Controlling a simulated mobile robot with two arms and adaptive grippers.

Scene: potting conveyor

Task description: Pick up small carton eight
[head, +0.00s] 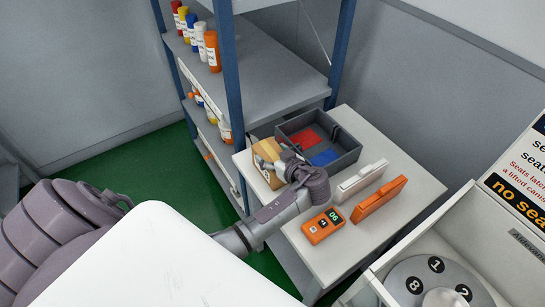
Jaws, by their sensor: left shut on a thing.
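A small tan carton (267,148) is at the far left corner of the white table (415,185), beside the dark tray. My left gripper (268,164) reaches over the table from the left and is shut on this carton. The gripper and wrist hide part of it. I cannot read a number on it or tell whether it is lifted off the table. My right gripper is not in view.
A dark divided tray (347,157) with red and blue bottoms is just right of the carton. A blue-post shelf (275,75) with several bottles rises behind. A numbered disc (425,272) is lower right.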

